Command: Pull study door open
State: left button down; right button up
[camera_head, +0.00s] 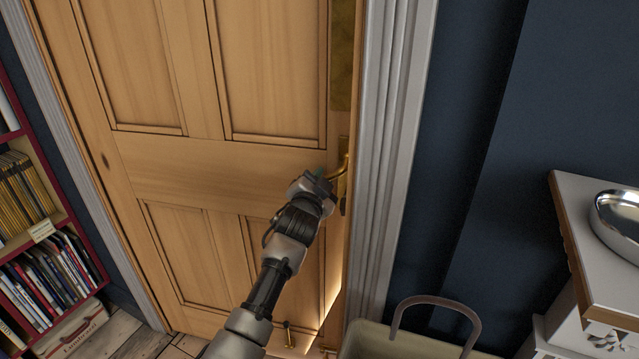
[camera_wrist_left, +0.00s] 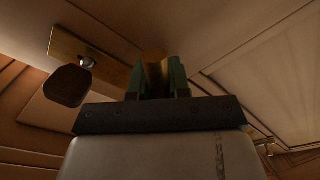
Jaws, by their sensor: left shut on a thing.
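The study door (camera_head: 165,155) is a panelled wooden door filling the middle of the head view. Light shows along its lower right edge, by the white frame. A brass handle (camera_head: 341,167) sits on a brass plate near the door's right edge. My left gripper (camera_head: 322,176) reaches up to it from below and is shut on the handle. In the left wrist view the brass handle (camera_wrist_left: 155,72) lies between the two greenish fingers. The brass plate (camera_wrist_left: 100,62) and a dark knob (camera_wrist_left: 67,86) show to the left. My right gripper is not in view.
A red bookshelf (camera_head: 62,215) packed with books stands left of the door. A white door frame (camera_head: 385,150) and dark blue wall are on the right. A beige bin (camera_head: 375,343) with a looped handle stands low right. A white cabinet (camera_head: 590,215) bears a metal bowl (camera_head: 622,222).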

pick_arm(q)
jog(key=c, duration=1.1)
grip_release()
jog(key=shift+a+r, duration=0.15)
jog(key=shift+a, duration=0.05)
